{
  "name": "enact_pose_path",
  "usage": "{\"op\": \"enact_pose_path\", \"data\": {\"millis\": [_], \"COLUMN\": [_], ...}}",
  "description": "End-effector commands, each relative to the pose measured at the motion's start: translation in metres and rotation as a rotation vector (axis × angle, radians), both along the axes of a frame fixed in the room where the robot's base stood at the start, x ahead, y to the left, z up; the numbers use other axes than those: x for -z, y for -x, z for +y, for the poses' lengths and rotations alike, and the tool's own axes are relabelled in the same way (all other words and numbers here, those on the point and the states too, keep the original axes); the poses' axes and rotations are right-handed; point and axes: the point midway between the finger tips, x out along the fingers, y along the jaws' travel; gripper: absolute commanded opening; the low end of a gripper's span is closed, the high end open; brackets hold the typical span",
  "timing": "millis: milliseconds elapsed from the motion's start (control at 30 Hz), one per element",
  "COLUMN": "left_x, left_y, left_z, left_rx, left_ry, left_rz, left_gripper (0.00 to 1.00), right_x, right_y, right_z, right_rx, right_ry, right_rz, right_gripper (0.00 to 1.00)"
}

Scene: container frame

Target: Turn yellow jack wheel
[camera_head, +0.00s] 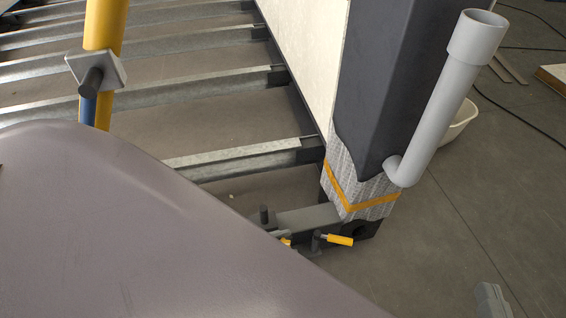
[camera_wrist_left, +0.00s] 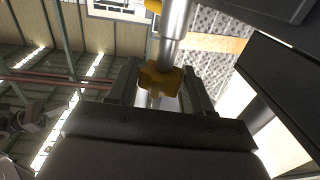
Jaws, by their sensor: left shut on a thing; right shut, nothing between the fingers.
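The yellow jack wheel (camera_wrist_left: 160,78) shows in the left wrist view, a lobed knob around a grey metal shaft (camera_wrist_left: 174,22). My left gripper (camera_wrist_left: 160,92) is shut on the wheel, with one dark finger on each side of it. In the head view a large mauve-grey part of my own arm covers the lower left and hides the left gripper. A small yellow piece (camera_head: 286,241) shows at the edge of that arm; I cannot tell whether it is the wheel.
A dark column (camera_head: 385,80) with a wrapped, orange-strapped foot stands right of centre. A yellow handle (camera_head: 340,240) juts out at its base. A grey pipe (camera_head: 440,110) stands beside it. Metal floor beams (camera_head: 190,95) lie at upper left. Floor at right is mostly clear.

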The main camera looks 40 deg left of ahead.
Motion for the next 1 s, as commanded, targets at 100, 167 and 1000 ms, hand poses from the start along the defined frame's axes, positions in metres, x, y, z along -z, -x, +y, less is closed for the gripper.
{"op": "enact_pose_path", "data": {"millis": [100,167,1000], "left_x": [-0.0024,-0.0022,-0.0018], "left_y": [-0.0041,-0.0046,-0.0030], "left_z": [0.0000,-0.0002,-0.0006], "left_rx": [0.053,0.083,0.212], "left_ry": [0.000,0.000,0.003], "left_rz": [-0.011,-0.011,0.000], "left_gripper": [0.20,0.20,0.71], "right_x": [0.0000,0.0000,0.0003], "right_y": [0.0000,0.0000,0.0000], "right_z": [0.0000,0.0000,-0.0001], "right_rx": [0.000,0.000,0.000], "right_ry": [0.000,0.000,0.000], "right_rz": [0.000,0.000,0.001], "right_gripper": [0.00,0.00,0.00]}}
